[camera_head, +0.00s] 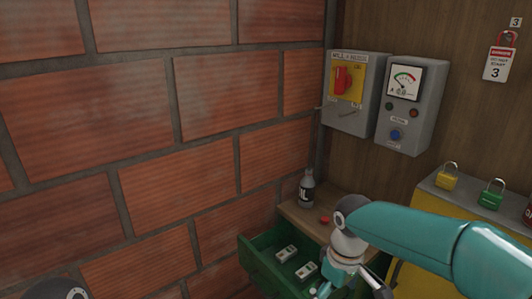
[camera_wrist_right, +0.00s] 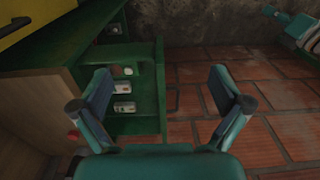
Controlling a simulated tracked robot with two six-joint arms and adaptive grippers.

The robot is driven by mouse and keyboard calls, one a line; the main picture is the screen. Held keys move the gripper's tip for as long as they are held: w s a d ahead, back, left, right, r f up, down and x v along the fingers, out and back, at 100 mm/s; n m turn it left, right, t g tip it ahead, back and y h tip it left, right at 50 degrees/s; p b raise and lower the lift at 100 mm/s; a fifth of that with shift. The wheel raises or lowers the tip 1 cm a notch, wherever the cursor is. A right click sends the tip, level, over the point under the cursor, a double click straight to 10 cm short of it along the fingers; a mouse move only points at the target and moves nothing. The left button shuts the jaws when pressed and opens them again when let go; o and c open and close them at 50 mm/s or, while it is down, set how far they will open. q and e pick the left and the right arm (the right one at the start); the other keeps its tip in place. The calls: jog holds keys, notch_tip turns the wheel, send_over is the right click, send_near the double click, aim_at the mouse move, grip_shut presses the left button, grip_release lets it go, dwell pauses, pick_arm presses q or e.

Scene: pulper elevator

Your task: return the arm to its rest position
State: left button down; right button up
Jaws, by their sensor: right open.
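My right arm (camera_head: 430,240) is teal and reaches in from the right in the head view. Its gripper (camera_head: 350,288) points down at the lower edge, over the right side of the open green drawer (camera_head: 262,266). In the right wrist view the two fingers (camera_wrist_right: 162,90) stand wide apart with nothing between them, and the drawer (camera_wrist_right: 148,125) with small labelled items lies beyond them. My left gripper cannot be made out; only a dark rounded part of my left arm shows at the lower left of the head view.
A dark bottle (camera_head: 307,188) and a red cap-like piece (camera_head: 324,219) stand on the wooden top. A switch box (camera_head: 350,115) and a meter box (camera_head: 403,135) hang on the wall. Yellow (camera_head: 447,181) and green (camera_head: 491,197) padlocks sit at right. Brick wall bounds the left.

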jog(key=s+a+f+m+y+b, duration=0.1)
jog(key=s+f+m, duration=0.1)
jog(key=f, duration=0.9)
jog(key=s+a+f+m+y, duration=0.1)
jog(key=s+a+f+y, duration=0.15)
jog(key=f, duration=0.75)
pick_arm(q)
jog(key=shift+w+f+b, duration=0.15)
jog(key=shift+f+b, duration=0.2)
jog(key=shift+f, duration=0.35)
jog(key=shift+w+f+b, duration=0.15)
jog(key=shift+f+b, duration=0.15)
jog(key=shift+f, duration=0.4)
pick_arm(e)
jog(key=s+d+f+m, duration=0.1)
jog(key=s+f+m, duration=0.5)
jog(key=s+f, duration=0.6)
jog(key=shift+s+f+m+t, duration=0.3)
jog(key=shift+s+f, duration=0.05)
jog(key=shift+s, duration=0.35)
jog(key=shift+d, duration=0.15)
